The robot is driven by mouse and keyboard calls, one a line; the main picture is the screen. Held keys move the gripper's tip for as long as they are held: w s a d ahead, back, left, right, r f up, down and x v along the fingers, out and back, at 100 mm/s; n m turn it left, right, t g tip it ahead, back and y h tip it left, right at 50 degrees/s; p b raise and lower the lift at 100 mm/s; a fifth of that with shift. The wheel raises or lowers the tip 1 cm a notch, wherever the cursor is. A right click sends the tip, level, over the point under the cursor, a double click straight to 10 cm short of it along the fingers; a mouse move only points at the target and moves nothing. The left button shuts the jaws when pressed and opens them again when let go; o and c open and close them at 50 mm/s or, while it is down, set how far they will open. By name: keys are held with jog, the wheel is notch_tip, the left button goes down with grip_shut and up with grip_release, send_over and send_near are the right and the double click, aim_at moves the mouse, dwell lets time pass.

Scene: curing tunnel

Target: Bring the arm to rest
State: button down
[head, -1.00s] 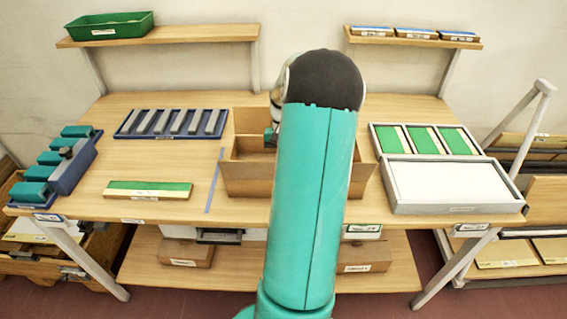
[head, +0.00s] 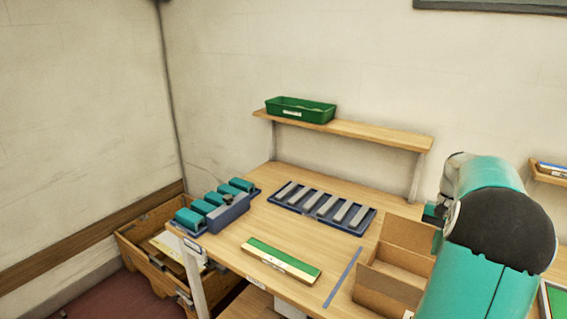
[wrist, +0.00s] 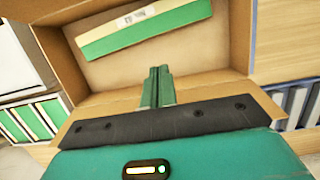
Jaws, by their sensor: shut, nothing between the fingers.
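My teal arm (head: 490,240) is bent at the right of the head view, with its dark joint cap toward the camera. My gripper (wrist: 158,88) shows in the wrist view with its two green fingers together and nothing between them. It is over the open cardboard box (wrist: 215,90). A green and cream piece (wrist: 145,30) with a white label lies in that box, apart from the fingertips. In the head view, the box (head: 385,290) stands on the table, partly hidden by my arm, and the fingertips cannot be made out.
On the wooden table (head: 300,225) are a blue tray of grey bars (head: 322,206), a green and cream strip (head: 280,260) and teal blocks in a blue holder (head: 215,205). A green bin (head: 300,109) sits on the shelf above. Bare tabletop lies between them.

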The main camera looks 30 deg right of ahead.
jog(key=w+a+r+n+t+h, duration=0.1)
jog(key=w+a+r+n+h, duration=0.25)
jog(key=a, duration=0.85)
jog(key=w+a+r+n, duration=0.2)
jog(key=w+a+r, duration=0.35)
jog(key=a, duration=0.65)
jog(key=s+a+f+n+t, duration=0.1)
jog(key=s+a+n+t, duration=0.2)
jog(key=a, duration=0.9)
jog(key=s+a+f+n+t+y, duration=0.1)
jog(key=s+a+n, duration=0.3)
jog(key=a, duration=0.8)
jog(key=shift+s+f+t, duration=0.15)
jog(key=shift+s+t, duration=0.5)
jog(key=shift+t, duration=0.25)
jog(key=shift+d, duration=0.1)
